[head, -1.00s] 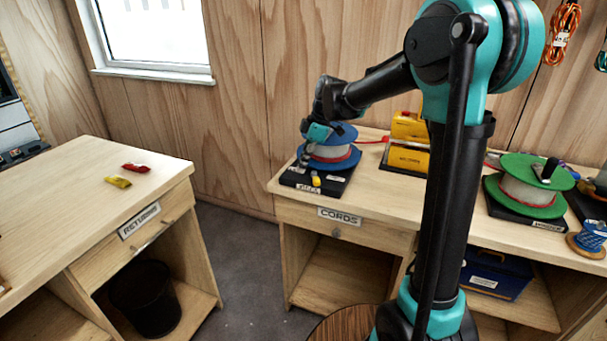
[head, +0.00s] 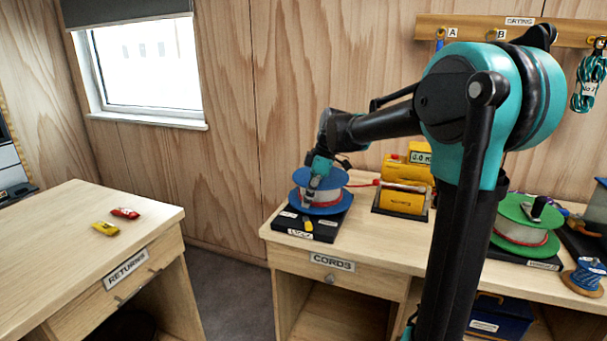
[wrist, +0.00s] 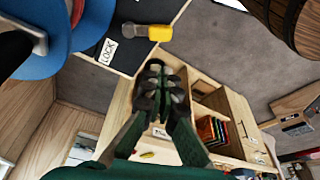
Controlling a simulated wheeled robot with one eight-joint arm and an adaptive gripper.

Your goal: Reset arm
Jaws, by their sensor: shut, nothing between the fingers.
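My gripper (head: 314,186) is at the front of the blue-flanged spool (head: 330,178) on the left of the cords bench. In the wrist view its fingers (wrist: 158,70) are together with nothing between them. The spool's blue flange (wrist: 95,25) fills the upper left there. The black base (head: 325,228) under the spool carries a yellow-tipped lever (head: 307,223), also seen in the wrist view (wrist: 150,32) beside a LOCK label (wrist: 107,50). Whether the fingers touch the spool I cannot tell. My arm reaches over the bench from the right.
A yellow device (head: 403,188) with a red cord stands right of the spool. A green spool (head: 526,224) and a small blue spool (head: 588,274) are farther right. The returns bench (head: 60,235) holds a red item (head: 125,213) and a yellow item (head: 106,229).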

